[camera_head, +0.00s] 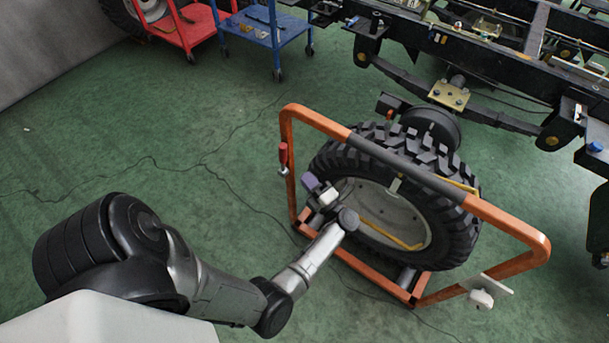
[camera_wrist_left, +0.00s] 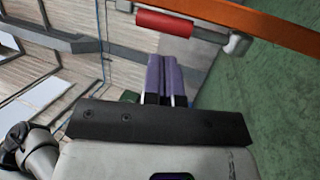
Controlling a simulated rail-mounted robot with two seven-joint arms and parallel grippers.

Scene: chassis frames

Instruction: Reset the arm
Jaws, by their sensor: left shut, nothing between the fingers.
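My left arm (camera_head: 225,295) reaches in from the lower left of the head view. My left gripper (camera_head: 311,183), with purple fingers, is in front of the wheel, inside the left part of an orange frame. In the left wrist view its fingers (camera_wrist_left: 162,72) lie side by side, shut with nothing between them. The gripper looks apart from the red handle (camera_head: 283,155) on the frame's left post; that handle also shows in the wrist view (camera_wrist_left: 164,22). My right gripper is not in view.
The orange tubular frame (camera_head: 525,262) holds a large black tyre (camera_head: 455,222) upright. A dark vehicle chassis (camera_head: 480,62) stands behind it. A red cart (camera_head: 187,35) and a blue cart (camera_head: 290,28) stand at the back. The green floor (camera_head: 110,140) at left is open, with thin cables.

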